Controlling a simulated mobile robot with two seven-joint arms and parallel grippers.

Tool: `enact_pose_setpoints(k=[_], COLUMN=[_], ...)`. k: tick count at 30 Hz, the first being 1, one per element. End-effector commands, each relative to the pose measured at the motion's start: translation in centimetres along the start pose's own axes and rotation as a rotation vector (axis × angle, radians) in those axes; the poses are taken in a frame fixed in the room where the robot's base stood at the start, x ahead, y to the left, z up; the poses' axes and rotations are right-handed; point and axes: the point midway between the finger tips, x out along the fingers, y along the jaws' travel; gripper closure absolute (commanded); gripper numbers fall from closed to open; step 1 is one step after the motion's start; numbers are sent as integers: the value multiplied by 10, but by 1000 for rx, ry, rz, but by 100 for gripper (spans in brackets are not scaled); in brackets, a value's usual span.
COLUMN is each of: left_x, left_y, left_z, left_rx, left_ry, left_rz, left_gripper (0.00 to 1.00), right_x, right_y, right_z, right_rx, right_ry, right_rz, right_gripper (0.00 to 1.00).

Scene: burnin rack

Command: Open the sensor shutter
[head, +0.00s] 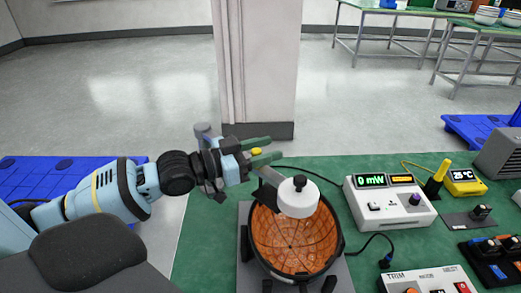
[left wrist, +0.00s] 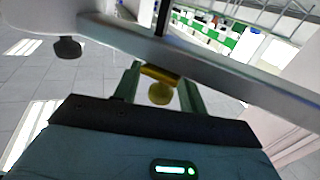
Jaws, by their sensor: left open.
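A white round cap (head: 297,201) with a black knob sits over an orange-lined bowl (head: 285,245). A grey bar (head: 268,175) leads from the cap toward my left gripper (head: 274,149). In the left wrist view the bar (left wrist: 215,68) crosses just beyond the fingers, with the black knob (left wrist: 67,48) at its left. A yellow knob (head: 257,151) lies between the two green fingers of my left gripper. It also shows in the left wrist view (left wrist: 160,93), with a gap to each finger. The left gripper is open. My right gripper is out of view.
A white meter reading 0 mW (head: 390,207) stands right of the bowl on the green bench (head: 192,240). A yellow temperature display (head: 466,181) and a white trim box (head: 425,280) are farther right. A pillar (head: 260,65) rises behind the bench.

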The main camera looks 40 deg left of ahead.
Motion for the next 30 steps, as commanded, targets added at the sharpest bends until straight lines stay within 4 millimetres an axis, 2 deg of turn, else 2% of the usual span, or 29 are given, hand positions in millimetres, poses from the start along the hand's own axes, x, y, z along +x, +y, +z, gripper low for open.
enact_pose_setpoints(k=[5,12,30], left_x=[-7,-28,-70], left_y=[0,0,0], left_z=[1,2,0], left_rx=[0,1,0], left_ry=[-1,-6,-1], left_rz=[-1,1,-2], left_gripper=[59,59,59], right_x=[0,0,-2], right_y=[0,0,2], right_z=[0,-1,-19], right_rx=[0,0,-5], right_ry=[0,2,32], right_rz=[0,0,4], right_gripper=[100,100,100])
